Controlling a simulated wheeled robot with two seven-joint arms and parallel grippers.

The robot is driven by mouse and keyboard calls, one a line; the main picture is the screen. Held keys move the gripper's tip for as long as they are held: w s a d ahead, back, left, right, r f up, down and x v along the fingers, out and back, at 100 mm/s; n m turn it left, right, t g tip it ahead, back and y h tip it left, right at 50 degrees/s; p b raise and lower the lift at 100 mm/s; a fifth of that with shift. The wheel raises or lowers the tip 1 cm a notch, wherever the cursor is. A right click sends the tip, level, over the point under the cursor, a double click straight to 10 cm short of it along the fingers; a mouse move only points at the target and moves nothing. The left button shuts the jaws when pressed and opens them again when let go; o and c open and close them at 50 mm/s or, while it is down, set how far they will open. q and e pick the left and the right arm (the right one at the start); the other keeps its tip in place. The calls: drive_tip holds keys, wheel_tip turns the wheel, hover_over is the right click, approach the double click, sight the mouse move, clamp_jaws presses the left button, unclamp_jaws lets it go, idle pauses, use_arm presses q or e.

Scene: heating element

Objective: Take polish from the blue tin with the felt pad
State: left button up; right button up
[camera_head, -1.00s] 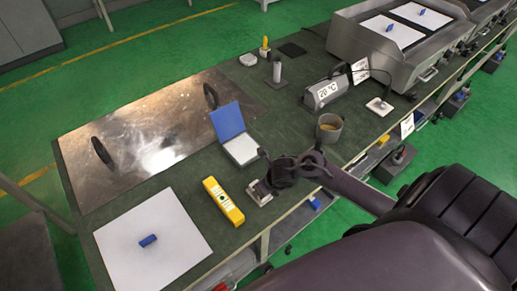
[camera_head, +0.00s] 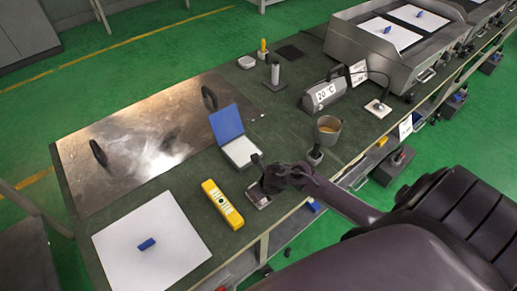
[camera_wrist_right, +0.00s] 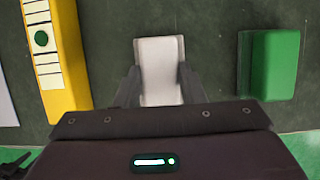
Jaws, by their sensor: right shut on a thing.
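The blue tin (camera_head: 228,123) stands open on the bench in the head view, its blue lid raised and its pale inside (camera_head: 241,151) facing up. My right gripper (camera_head: 268,184) is low over the bench, to the right of and nearer than the tin. It is shut on a small pale block, which looks like the felt pad (camera_head: 257,197). In the right wrist view the pale pad (camera_wrist_right: 159,72) sits between the two fingers of the gripper (camera_wrist_right: 158,88). The wrist view does not show the tin. My left gripper is not in view.
A yellow level (camera_head: 222,203) lies left of the gripper, also in the wrist view (camera_wrist_right: 58,60). A green block (camera_wrist_right: 268,65) lies to the right there. A cup (camera_head: 328,130) and grey heater (camera_head: 326,92) stand further right. A white sheet (camera_head: 180,225) lies front left.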

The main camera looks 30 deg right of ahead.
drive_tip(key=shift+r, duration=0.15)
wheel_tip(320, 180, up, 20)
drive_tip(key=p, duration=0.4)
